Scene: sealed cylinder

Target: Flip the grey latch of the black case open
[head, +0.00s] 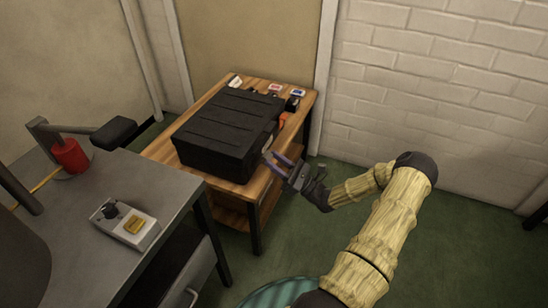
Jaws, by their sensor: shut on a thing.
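The black case (227,130) lies closed on a wooden table, its ribbed lid facing up. My gripper (271,159) reaches in from the right, with its fingertips at the case's near right side. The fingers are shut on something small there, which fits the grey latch. The latch itself is too small and too covered by the fingers to make out, so I cannot tell its angle.
A grey workbench (145,190) with a button box (125,224) and a red cylinder (70,155) stands at left. Green floor is free at right.

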